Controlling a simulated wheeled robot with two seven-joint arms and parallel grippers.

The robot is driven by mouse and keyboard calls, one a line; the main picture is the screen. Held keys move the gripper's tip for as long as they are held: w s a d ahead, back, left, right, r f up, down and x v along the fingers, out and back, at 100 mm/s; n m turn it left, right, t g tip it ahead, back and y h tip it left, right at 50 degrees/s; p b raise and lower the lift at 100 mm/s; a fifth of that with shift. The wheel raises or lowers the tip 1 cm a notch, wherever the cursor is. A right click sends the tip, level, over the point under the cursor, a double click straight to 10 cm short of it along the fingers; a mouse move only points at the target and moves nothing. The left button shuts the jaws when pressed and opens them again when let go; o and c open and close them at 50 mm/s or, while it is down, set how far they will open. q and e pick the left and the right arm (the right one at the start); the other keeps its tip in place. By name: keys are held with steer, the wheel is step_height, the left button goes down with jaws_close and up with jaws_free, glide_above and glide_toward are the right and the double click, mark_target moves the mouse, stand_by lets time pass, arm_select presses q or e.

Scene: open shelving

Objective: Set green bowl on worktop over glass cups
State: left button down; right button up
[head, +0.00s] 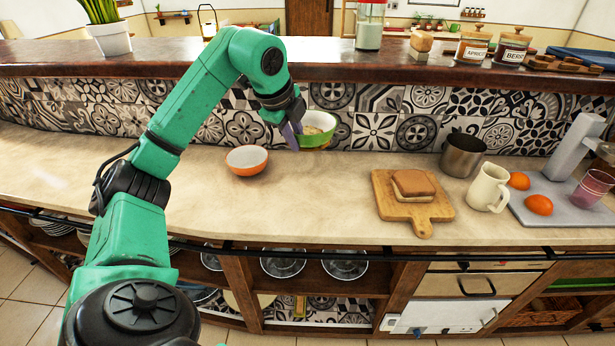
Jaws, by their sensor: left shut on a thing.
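My left gripper (291,132) is shut on the green bowl (321,138) by its left side. The bowl is upright, with a pale inside, near the tiled wall at the back of the worktop (310,200). I cannot tell whether its base touches the worktop. The glass cups (283,264) look like clear, round glass vessels in the open shelf below the worktop's front edge, with another (345,264) to the right. The worktop above them is bare. My right gripper is not in view.
An orange bowl (247,161) stands left of the green bowl. To the right are a wooden board (430,212) with bread, a metal pot (462,156), a cream mug (489,187) and a grey tray (570,210) with orange fruit. A raised ledge (180,57) runs behind.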

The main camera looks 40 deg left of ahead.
arm_select(q)
steer(key=shift+w+a+r+n+y, duration=0.15)
steer(key=shift+a+r+n, duration=0.1)
steer(key=shift+r+n, duration=0.15)
steer(key=shift+w+a+r+n+y, duration=0.15)
steer(key=shift+a+r+n, duration=0.1)
steer(key=shift+r+n, duration=0.15)
steer(key=shift+a+f+n, duration=0.1)
steer(key=shift+a+n, duration=0.1)
steer(key=shift+n, duration=0.1)
steer(key=f+b, duration=0.1)
steer(key=f, duration=0.5)
steer(key=f+b, duration=0.2)
steer(key=f, duration=0.5)
steer(key=f+b, duration=0.2)
steer(key=f, duration=0.4)
steer(key=shift+s+d+f, duration=0.1)
steer(key=shift+s+f, duration=0.05)
steer(key=shift+s, duration=0.2)
steer(key=c, duration=0.8)
jaws_free()
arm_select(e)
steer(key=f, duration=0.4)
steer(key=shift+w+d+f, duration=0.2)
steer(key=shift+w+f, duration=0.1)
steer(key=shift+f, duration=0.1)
